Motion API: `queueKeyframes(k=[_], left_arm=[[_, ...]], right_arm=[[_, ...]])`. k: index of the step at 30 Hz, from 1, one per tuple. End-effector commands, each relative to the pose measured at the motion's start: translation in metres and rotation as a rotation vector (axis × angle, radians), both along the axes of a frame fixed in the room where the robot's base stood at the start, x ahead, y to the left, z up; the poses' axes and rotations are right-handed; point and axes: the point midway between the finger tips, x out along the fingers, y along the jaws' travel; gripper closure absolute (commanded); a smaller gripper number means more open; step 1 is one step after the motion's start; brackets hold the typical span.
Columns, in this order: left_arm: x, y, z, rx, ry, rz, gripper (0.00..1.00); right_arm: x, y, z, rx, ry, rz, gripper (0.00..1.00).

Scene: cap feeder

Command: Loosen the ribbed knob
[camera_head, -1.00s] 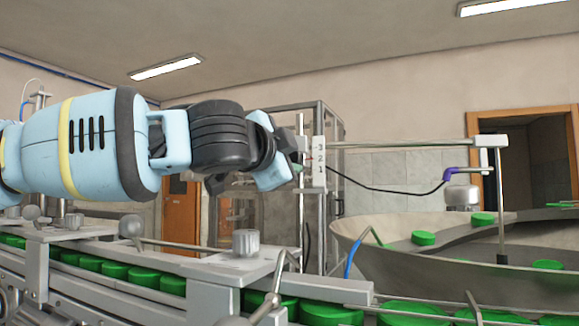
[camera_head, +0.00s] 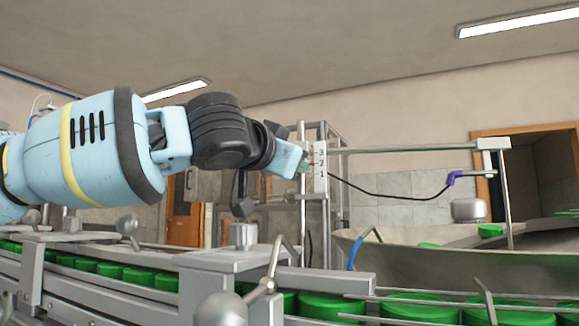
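The grey ribbed knob (camera_head: 243,236) stands upright on a flat metal plate (camera_head: 205,258) above the conveyor, left of centre. My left arm reaches in from the left above it. My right gripper is not in view.
Green caps (camera_head: 405,308) line the conveyor under metal rails. A round-headed grey knob (camera_head: 221,310) and bent rod stand in front. The feeder bowl (camera_head: 440,268) is at right. A post with a numbered scale (camera_head: 320,160) stands close beyond my wrist.

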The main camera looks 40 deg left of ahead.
Motion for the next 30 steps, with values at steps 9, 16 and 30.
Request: queueKeyframes(k=[9, 16, 30], left_arm=[[-0.0007, -0.0001, 0.0020, -0.031, -0.012, -0.001, 0.93], [-0.0007, -0.0001, 0.0020, -0.030, -0.011, -0.001, 0.93], [-0.0005, -0.0002, 0.0005, -0.030, -0.008, 0.000, 0.48]], right_arm=[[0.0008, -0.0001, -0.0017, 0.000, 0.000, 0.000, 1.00], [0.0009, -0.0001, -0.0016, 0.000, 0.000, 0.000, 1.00], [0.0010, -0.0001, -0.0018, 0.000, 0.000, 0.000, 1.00]])
